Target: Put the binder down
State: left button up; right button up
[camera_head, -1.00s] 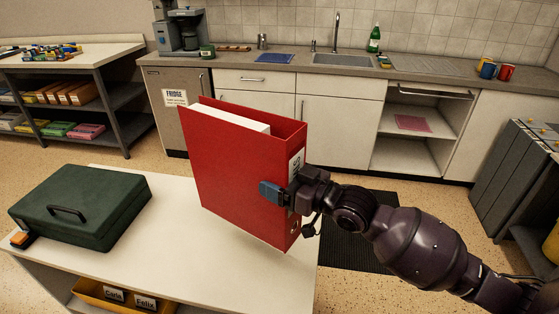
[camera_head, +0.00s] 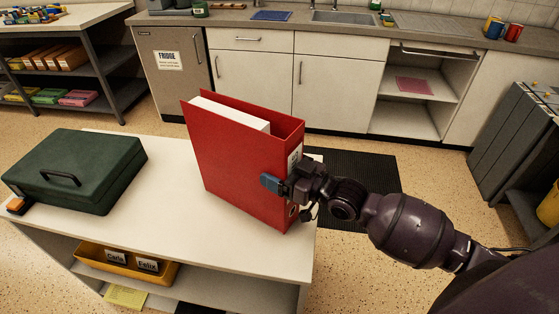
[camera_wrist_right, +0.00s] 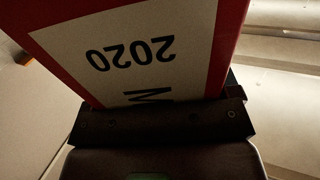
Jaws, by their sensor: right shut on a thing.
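The red binder (camera_head: 235,165) stands upright at the right end of the white table (camera_head: 180,205) in the head view, with white paper showing at its top. My right gripper (camera_head: 284,186) is shut on its spine edge from the right. The binder's lower edge is at or just above the tabletop; I cannot tell whether it touches. In the right wrist view the binder's spine label (camera_wrist_right: 135,50) reads 2020 upside down, close in front of the gripper (camera_wrist_right: 160,120). My left gripper is not in view.
A dark green cash box (camera_head: 75,170) lies on the table's left part, with an orange-and-black item (camera_head: 17,205) beside it. A yellow tray (camera_head: 125,265) sits on the shelf below. The tabletop between box and binder is clear. A counter with sink (camera_head: 343,17) runs behind.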

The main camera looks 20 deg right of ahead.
jog(key=o, duration=1.6)
jog(key=shift+s, duration=0.1)
jog(key=v, duration=1.2)
jog(key=s+f+m+g+h, duration=0.1)
jog(key=s+f+m+h, duration=0.1)
jog(key=f, duration=0.5)
jog(key=s+f+m+g+h, duration=0.1)
jog(key=s+f+m+h, duration=0.1)
jog(key=s+f+h, duration=0.2)
jog(key=s+f+m+g+h, duration=0.1)
jog(key=s+f+g+h, duration=0.1)
jog(key=s+f+h, duration=0.2)
jog(key=shift+s+f+m, duration=0.15)
jog(key=shift+s+f, duration=0.35)
jog(key=shift+f, duration=0.45)
jog(key=shift+s+f+m, duration=0.1)
jog(key=shift+s+f, duration=0.35)
jog(key=shift+f, duration=0.45)
jog(key=shift+s+f+m, duration=0.15)
jog(key=shift+s+f, duration=0.35)
jog(key=shift+f, duration=0.45)
